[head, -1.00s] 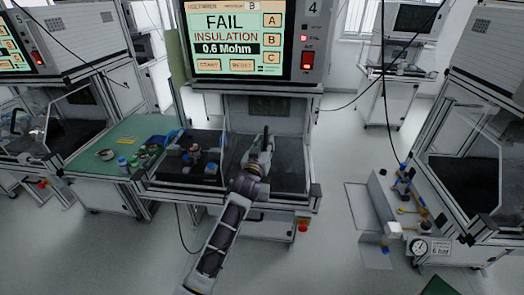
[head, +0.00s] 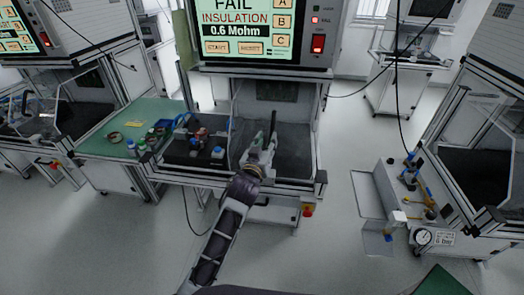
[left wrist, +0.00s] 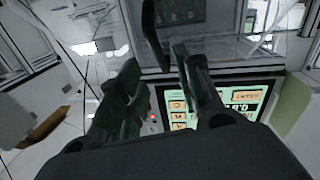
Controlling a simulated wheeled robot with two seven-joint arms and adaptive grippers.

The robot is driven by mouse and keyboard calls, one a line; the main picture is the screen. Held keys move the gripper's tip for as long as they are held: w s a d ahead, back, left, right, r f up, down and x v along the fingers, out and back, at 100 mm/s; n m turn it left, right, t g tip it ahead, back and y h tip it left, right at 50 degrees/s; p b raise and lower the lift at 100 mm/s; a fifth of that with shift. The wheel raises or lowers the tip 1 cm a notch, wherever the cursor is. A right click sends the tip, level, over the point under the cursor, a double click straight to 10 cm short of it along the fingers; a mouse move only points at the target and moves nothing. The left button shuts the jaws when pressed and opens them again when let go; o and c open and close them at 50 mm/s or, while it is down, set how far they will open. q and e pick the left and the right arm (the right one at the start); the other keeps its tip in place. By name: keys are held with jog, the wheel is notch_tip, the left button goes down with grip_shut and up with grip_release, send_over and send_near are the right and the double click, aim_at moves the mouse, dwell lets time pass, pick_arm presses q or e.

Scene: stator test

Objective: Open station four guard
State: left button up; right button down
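Station four (head: 262,33) shows its screen reading FAIL, with a red light and a red switch beside it. Below the screen is its work bay, with a clear guard panel (left wrist: 245,45) that is hard to make out in the head view. My left gripper (head: 265,138) is in front of the bay, pointing up and inward. In the left wrist view its fingers (left wrist: 158,70) are apart, and a dark upright bar shows between or just beyond them. I cannot tell whether they touch the guard. My right gripper is not in view.
A green-topped bench (head: 112,138) with small bottles stands left of the bay. A dark tray with small parts (head: 195,150) is next to the bay. Another enclosure (head: 470,170) stands at right, with a pressure gauge (head: 424,237) and fittings on a grey block. Floor in front is clear.

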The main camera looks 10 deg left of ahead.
pick_arm(q)
jog(key=shift+s+a, duration=0.25)
jog(key=shift+s, duration=0.95)
jog(key=shift+s+a, duration=0.2)
jog(key=shift+s, duration=0.95)
